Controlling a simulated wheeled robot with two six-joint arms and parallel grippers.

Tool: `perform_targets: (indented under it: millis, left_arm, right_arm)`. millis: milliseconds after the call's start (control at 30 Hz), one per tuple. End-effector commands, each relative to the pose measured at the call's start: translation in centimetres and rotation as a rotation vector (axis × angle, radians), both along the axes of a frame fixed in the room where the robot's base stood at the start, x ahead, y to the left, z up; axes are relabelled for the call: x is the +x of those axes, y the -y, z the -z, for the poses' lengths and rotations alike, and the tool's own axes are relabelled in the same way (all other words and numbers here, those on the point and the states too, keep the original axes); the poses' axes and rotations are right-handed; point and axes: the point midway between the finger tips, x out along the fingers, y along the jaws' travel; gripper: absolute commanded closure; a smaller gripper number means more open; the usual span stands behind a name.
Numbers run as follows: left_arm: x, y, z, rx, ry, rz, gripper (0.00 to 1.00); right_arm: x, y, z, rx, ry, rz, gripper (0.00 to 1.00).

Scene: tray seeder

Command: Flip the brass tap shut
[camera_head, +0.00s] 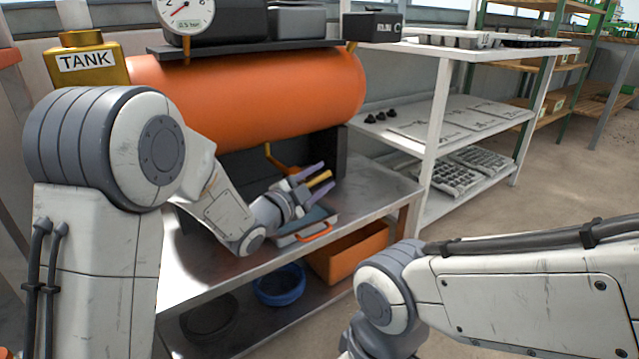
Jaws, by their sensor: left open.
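The brass tap (277,165) hangs under the front of the orange tank, partly hidden behind my left gripper. A yellow bar (320,179), which looks like its lever, sticks out toward the right. My left gripper (320,180) is open, with its purple fingers on either side of the yellow bar. I cannot tell whether the fingers touch it. The orange tank (270,92) lies on its side above the metal bench. My right arm crosses the lower right, and its gripper is not in view.
Below the gripper, a tray with an orange handle (315,233) sits on the metal bench (205,272). An orange crate (350,258) and a blue bowl (280,287) stand on the lower shelf. White shelving (437,125) stands to the right. Floor beyond it is clear.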

Motion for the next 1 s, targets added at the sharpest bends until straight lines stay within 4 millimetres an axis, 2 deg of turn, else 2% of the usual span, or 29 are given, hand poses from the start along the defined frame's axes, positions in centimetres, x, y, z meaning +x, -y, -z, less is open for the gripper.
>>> perform_targets:
  millis: [233, 267, 300, 367, 400, 600, 900, 1000]
  left_arm:
    - [0.1, 0.1, 0.0, 0.0, 0.0, -0.001, 0.52]
    - [0.1, 0.1, 0.0, 0.0, 0.0, -0.001, 0.55]
    - [0.1, 0.1, 0.0, 0.0, 0.0, -0.001, 0.71]
    - [0.1, 0.1, 0.0, 0.0, 0.0, 0.0, 0.94]
    - [0.1, 0.0, 0.0, 0.0, 0.0, 0.0, 1.0]
    - [0.1, 0.0, -0.2, 0.007, -0.006, -0.001, 1.0]
    - [0.2, 0.1, -0.1, 0.139, -0.104, -0.001, 1.0]
    - [0.2, 0.2, 0.3, 0.174, -0.128, -0.001, 1.0]
  right_arm:
    - [0.0, 0.0, 0.0, 0.0, 0.0, 0.0, 0.67]
    - [0.0, 0.0, 0.0, 0.0, 0.0, 0.0, 0.67]
    - [0.0, 0.0, 0.0, 0.0, 0.0, 0.0, 0.67]
    - [0.0, 0.0, 0.0, 0.0, 0.0, 0.0, 0.67]
    - [0.0, 0.0, 0.0, 0.0, 0.0, 0.0, 0.67]
    - [0.0, 0.0, -0.4, 0.0, 0.0, 0.0, 0.67]
    - [0.0, 0.0, -4.5, 0.0, 0.0, 0.0, 0.67]
    - [0.0, 0.0, -5.3, 0.0, 0.0, 0.0, 0.67]
